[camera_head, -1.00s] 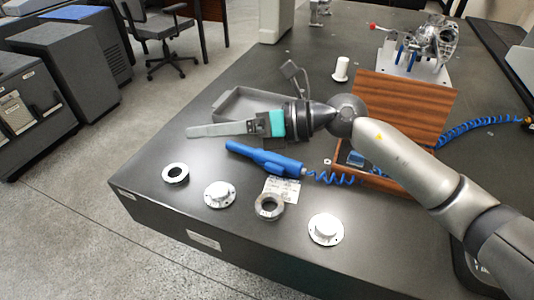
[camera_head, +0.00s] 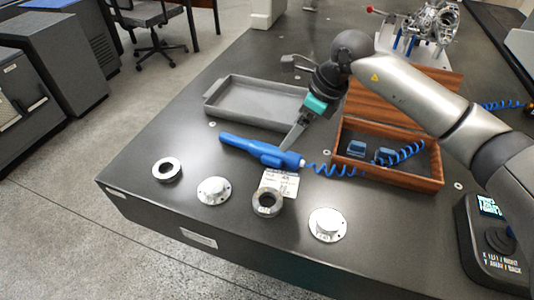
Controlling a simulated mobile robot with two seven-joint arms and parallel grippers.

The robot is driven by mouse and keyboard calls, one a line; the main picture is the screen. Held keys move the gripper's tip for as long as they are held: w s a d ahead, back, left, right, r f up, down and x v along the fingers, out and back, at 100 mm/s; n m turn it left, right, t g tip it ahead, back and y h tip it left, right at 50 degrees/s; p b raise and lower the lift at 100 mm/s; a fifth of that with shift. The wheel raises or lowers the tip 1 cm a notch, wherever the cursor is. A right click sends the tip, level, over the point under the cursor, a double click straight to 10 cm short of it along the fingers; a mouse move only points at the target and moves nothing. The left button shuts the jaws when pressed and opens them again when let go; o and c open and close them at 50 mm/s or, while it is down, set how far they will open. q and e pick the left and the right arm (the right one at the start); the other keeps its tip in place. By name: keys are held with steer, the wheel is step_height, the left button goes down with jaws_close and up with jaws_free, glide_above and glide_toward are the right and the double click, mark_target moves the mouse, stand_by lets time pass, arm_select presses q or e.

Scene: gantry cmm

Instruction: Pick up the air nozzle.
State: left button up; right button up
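The blue air nozzle (camera_head: 250,148) lies on the dark table, its long body pointing to the upper left. Its coiled blue hose (camera_head: 333,170) runs right from its end toward the wooden box. My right gripper (camera_head: 292,140) comes in from the right, tilted down, with its fingertips at or just above the nozzle's right part. Contact is unclear. The fingers overlap in this view, so I cannot tell whether they are open or shut. My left gripper is not in view.
A grey tray (camera_head: 214,97) lies behind the nozzle. An open wooden box (camera_head: 412,181) stands to the right. A paper label (camera_head: 291,182), metal rings (camera_head: 167,169) (camera_head: 267,201) and flanged parts (camera_head: 214,190) (camera_head: 327,224) lie in front. A control pendant (camera_head: 487,250) is at the right.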

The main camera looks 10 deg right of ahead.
steer(key=b, duration=0.1)
glide_above(274, 152)
steer(key=s+d, duration=0.2)
step_height(274, 152, down, 4)
steer(key=shift+d+f, duration=0.15)
steer(key=shift+b+x, duration=0.7)
steer(key=shift+x, duration=0.55)
steer(key=shift+w+b+x, duration=0.25)
steer(key=shift+b+x, duration=0.35)
steer(key=shift+x, duration=0.8)
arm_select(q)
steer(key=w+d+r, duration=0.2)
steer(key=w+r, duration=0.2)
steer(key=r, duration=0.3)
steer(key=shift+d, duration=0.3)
arm_select(e)
steer(key=shift+c, duration=0.2)
steer(key=c, duration=0.8)
steer(key=shift+r, duration=0.25)
